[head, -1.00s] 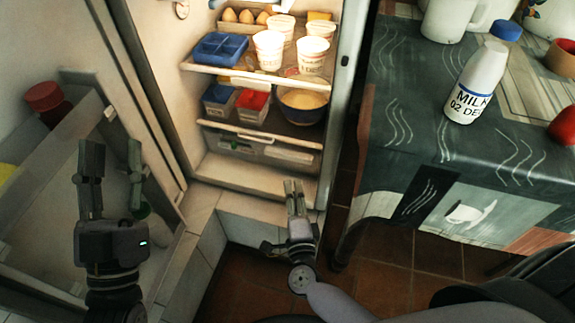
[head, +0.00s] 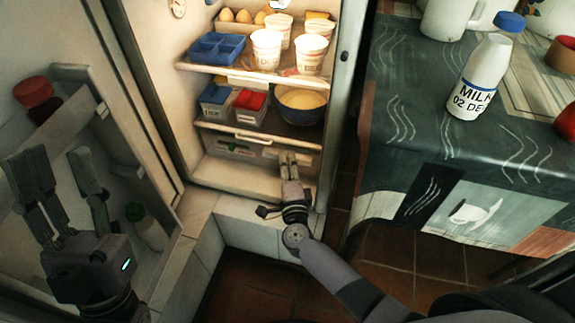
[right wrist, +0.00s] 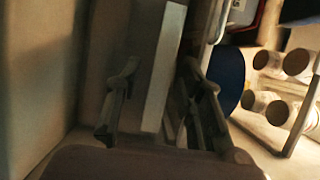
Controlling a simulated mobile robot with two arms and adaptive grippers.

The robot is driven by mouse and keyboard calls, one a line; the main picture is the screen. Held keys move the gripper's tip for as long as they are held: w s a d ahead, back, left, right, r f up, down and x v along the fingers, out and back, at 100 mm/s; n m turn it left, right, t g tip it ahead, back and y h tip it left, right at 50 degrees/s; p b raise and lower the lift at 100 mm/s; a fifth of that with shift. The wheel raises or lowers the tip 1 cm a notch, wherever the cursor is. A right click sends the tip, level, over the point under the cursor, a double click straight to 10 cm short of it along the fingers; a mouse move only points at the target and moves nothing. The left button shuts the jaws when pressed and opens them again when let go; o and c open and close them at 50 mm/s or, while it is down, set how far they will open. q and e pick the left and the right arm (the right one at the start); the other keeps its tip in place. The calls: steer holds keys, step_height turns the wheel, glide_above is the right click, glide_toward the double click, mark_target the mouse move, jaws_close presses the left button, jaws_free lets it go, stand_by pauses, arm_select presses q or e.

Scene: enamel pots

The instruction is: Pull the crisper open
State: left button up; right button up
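The crisper (head: 228,146) is the grey see-through drawer at the bottom of the fridge, under the lowest shelf. Its pale handle (head: 254,139) runs along the top of its front, and the crisper looks shut. My right gripper (head: 288,156) is in front of the crisper's right part, to the right of the handle. In the right wrist view the right gripper (right wrist: 160,72) has its fingers apart, with a pale strip seen between them; I cannot tell whether they touch it. My left gripper (head: 60,158) is open and empty before the fridge door.
The open fridge door (head: 120,105) stands at left, with a red-lidded jar (head: 36,100) and a green-capped bottle (head: 148,228). The shelves above hold a bowl (head: 300,107), cups and boxes. A table (head: 440,165) with a milk bottle (head: 482,75) stands at right.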

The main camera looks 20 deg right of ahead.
jaws_close()
steer(key=shift+f, duration=0.1)
steer(key=shift+s, duration=0.1)
stand_by(0.4)
